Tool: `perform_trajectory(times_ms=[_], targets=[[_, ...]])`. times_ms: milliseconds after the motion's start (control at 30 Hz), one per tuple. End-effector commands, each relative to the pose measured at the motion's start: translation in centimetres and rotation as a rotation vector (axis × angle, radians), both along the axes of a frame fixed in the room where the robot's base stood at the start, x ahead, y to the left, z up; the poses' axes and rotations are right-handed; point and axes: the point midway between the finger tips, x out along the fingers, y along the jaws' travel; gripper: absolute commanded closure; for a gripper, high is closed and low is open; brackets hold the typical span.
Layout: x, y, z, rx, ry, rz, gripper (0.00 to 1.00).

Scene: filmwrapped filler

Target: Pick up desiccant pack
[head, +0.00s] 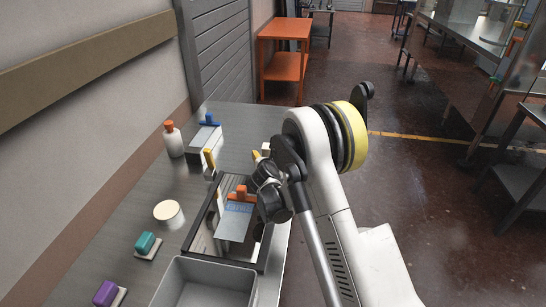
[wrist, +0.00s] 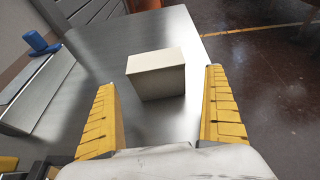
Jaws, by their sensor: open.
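A plain cream box-shaped pack (wrist: 156,80), which I take to be the desiccant pack, stands on the metal table in the wrist view. My gripper (wrist: 160,82) is open, with one yellow finger on each side of the pack and a visible gap to both. I cannot tell how far the fingertips are above the table. In the head view my gripper (head: 257,156) is over the far right part of the table, and my arm hides most of it. A small pale patch (head: 265,147) beside it may be the pack.
A grey block with a blue top (head: 209,120) and a white bottle with an orange cap (head: 173,140) stand at the back left. A black-framed tray (head: 198,241) and a grey bin (head: 205,267) are nearer. The table's right edge is close to the pack.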

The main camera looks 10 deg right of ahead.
Motion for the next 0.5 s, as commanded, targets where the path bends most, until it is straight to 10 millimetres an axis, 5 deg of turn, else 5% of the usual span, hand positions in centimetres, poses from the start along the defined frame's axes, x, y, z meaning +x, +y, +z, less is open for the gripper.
perform_trajectory(times_ms=[300,500], targets=[[4.0,-1.0,-2.0,0.0,-0.001,0.0,0.0],[4.4,-1.1,-1.9,-0.002,0.0,0.001,0.0]])
